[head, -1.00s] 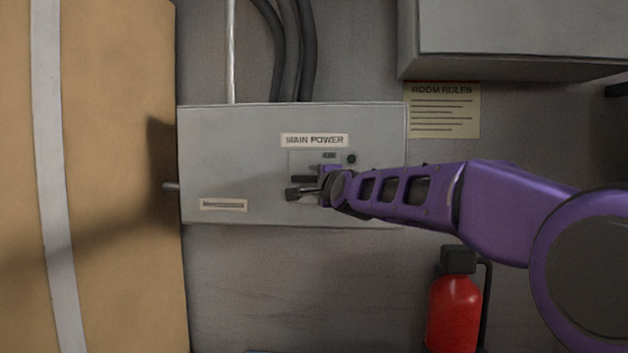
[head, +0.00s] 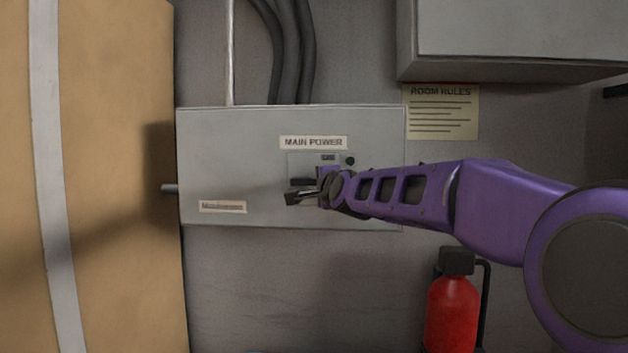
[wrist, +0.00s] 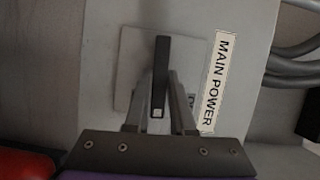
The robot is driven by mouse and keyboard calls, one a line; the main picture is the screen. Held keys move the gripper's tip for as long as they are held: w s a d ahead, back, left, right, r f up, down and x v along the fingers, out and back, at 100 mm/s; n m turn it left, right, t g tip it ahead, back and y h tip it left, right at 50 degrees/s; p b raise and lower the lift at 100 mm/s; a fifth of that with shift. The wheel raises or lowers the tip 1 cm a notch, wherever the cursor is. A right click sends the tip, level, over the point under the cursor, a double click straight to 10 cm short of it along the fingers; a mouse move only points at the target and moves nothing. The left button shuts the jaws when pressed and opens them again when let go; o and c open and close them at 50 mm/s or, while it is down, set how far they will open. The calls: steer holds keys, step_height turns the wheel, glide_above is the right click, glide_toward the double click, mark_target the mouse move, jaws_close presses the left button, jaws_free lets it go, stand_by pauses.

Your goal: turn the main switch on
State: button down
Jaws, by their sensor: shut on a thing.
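The main switch is on a grey box (head: 230,150) on the wall, under a MAIN POWER label (head: 313,142). Its pale plate and black lever (wrist: 160,75) show in the wrist view. My gripper (wrist: 159,90) is shut on the lever, with one finger on each side of it. In the head view my gripper (head: 302,192) is in front of the plate and hides much of the lever. A small round lamp (head: 350,160) beside the plate's small window looks dark green.
A large brown box (head: 110,180) stands left of the switch box. Dark cables (head: 290,50) run above it. A grey cabinet (head: 520,35) hangs at the upper right over a ROOM RULES notice (head: 441,112). A red extinguisher (head: 452,312) is below my arm.

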steer(key=n+p, duration=0.1)
steer(key=n+g+p, duration=0.1)
steer(key=shift+a+r+n+h+p, duration=0.15)
steer(key=shift+r+n+h+p, duration=0.15)
steer(key=shift+n+h+p, duration=0.1)
steer(key=n+g+h, duration=0.1)
steer(key=n, duration=0.2)
steer(key=shift+a, duration=0.1)
steer(key=n+h, duration=0.2)
steer(key=n, duration=0.1)
steer(key=shift+g, duration=0.4)
steer(key=n+h+b, duration=0.1)
steer(key=n+h, duration=0.2)
steer(key=n, duration=0.1)
steer(key=shift+a+r, duration=0.1)
stand_by(0.5)
steer(key=c, duration=0.8)
jaws_free()
steer(key=shift+o, duration=0.2)
